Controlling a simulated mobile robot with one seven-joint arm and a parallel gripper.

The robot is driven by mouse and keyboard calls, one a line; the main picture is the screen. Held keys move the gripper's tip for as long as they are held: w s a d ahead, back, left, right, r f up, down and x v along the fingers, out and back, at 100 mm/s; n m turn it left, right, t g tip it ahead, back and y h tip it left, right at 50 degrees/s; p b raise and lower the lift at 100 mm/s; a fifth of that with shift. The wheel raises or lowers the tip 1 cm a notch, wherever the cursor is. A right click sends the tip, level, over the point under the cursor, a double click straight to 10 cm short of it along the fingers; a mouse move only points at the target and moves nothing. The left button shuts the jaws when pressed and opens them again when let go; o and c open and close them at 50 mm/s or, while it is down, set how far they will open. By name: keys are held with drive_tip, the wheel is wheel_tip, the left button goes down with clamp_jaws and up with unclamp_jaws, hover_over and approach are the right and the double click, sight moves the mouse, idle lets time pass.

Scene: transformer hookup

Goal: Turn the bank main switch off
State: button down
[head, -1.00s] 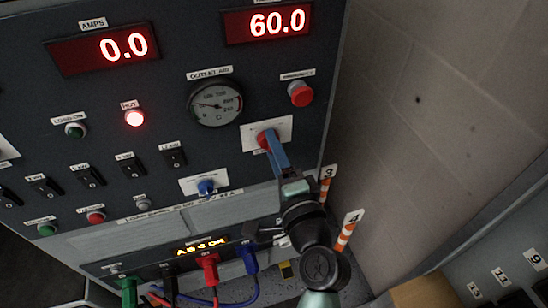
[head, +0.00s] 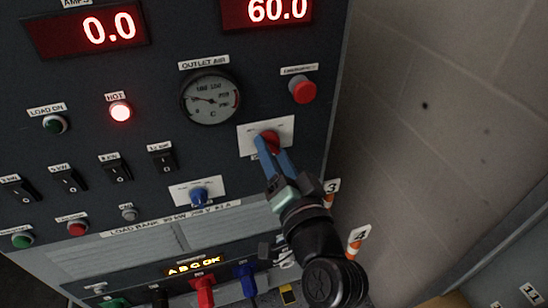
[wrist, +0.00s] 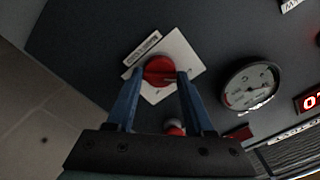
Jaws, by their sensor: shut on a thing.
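The bank main switch is a red rotary knob (head: 268,141) on a white square plate (head: 245,141), right of centre on the dark panel. My gripper (head: 270,147) reaches it from below, its blue fingers shut on the knob. In the wrist view the red knob (wrist: 159,71) sits between the two fingertips (wrist: 158,76), one on each side. The plate (wrist: 185,53) looks tilted there, with a small label beside it. The label's writing is too small to read, and the fingers partly hide the knob's lower part in the head view.
A red emergency button (head: 303,90) sits above right of the switch. The outlet air gauge (head: 210,97) is to the upper left, a blue knob (head: 199,196) to the lower left. Coloured plugs (head: 205,290) stand below. Orange-striped markers and a bare wall (head: 430,120) are at right.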

idle(0.3)
drive_tip(key=shift+c, duration=1.4)
unclamp_jaws()
drive_tip(key=v, duration=1.3)
drive_tip(key=shift+b, duration=0.35)
